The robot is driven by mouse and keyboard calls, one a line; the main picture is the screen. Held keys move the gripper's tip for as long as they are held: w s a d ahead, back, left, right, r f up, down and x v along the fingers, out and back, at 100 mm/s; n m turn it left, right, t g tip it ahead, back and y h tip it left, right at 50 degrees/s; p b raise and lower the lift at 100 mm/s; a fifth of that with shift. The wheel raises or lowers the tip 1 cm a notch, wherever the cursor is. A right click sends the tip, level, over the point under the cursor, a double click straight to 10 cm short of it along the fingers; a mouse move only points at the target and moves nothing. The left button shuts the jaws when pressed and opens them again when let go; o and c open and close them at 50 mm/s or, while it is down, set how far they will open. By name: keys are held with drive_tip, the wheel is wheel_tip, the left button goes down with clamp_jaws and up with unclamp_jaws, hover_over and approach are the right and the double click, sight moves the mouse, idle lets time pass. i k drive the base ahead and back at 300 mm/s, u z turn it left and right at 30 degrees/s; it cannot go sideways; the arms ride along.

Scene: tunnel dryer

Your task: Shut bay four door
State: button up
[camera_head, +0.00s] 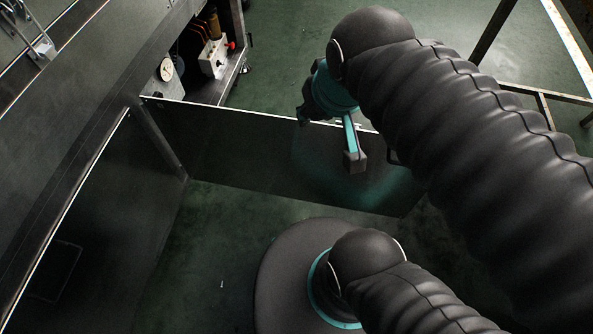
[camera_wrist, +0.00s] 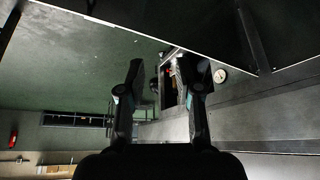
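An open door (camera_head: 250,150), a dark flat panel with a pale top edge, stands out from the machine at its left end in the head view. I read no bay number on it. In the wrist view, a dark panel with a pale edge (camera_wrist: 190,22) crosses the top; it looks like the same door. My gripper (camera_head: 355,158) overlaps the door's right part in the head view, and whether it touches is unclear. In the wrist view my gripper (camera_wrist: 161,62) has its two fingers apart with nothing held between them.
The open bay behind the door holds a round gauge (camera_head: 166,69) and a valve unit (camera_head: 214,58). Another dark panel (camera_head: 60,220) lines the machine at left. A metal frame (camera_head: 545,97) stands at upper right. Green floor (camera_head: 290,60) is clear beyond the door.

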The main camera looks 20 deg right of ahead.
sight(266, 153)
drive_tip(key=z, duration=0.15)
drive_tip(key=k, duration=1.05)
drive_tip(key=z, duration=0.3)
